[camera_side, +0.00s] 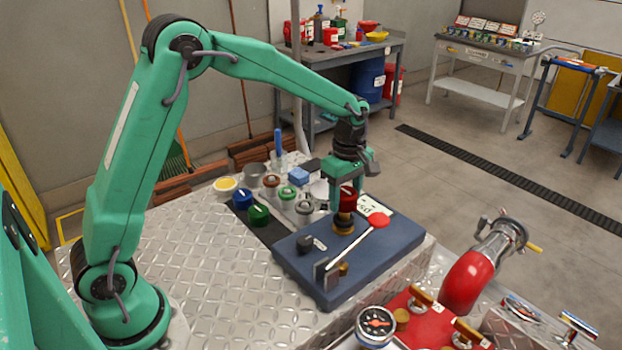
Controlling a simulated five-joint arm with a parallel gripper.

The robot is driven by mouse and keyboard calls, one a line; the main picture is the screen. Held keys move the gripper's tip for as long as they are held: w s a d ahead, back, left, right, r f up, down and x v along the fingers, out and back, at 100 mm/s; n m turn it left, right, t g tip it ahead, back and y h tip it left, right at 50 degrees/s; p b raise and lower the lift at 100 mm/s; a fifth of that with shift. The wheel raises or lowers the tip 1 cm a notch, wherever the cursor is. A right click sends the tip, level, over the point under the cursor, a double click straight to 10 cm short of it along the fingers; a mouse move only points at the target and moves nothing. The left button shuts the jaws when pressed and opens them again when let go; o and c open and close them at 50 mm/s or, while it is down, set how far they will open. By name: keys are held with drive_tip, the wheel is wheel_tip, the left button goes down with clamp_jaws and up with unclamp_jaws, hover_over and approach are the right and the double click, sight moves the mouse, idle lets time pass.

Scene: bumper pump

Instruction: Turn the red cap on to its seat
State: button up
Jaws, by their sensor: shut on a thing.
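The red cap (348,199) is between the fingers of my gripper (347,188), which is shut on it. The cap is right above a brass-coloured seat (343,223) on the blue-grey block (300,255). I cannot tell whether the cap touches the seat or is slightly apart from it. My gripper points down and hides part of the cap.
A lever with a red knob (379,220) rises from the block close to the right of the seat. Several coloured caps, including a blue one (242,198) and a green one (258,215), stand left of the block. Red pipework (466,283) is at the right. The metal plate (220,285) is bare in front.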

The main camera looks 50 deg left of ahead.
drive_tip(key=shift+f, duration=1.65)
idle(2.4)
drive_tip(key=m, duration=0.4)
drive_tip(key=shift+m, duration=0.4)
drive_tip(key=shift+r, duration=0.1)
drive_tip(key=shift+m, duration=0.4)
drive_tip(key=m, duration=0.3)
drive_tip(key=shift+m, duration=0.9)
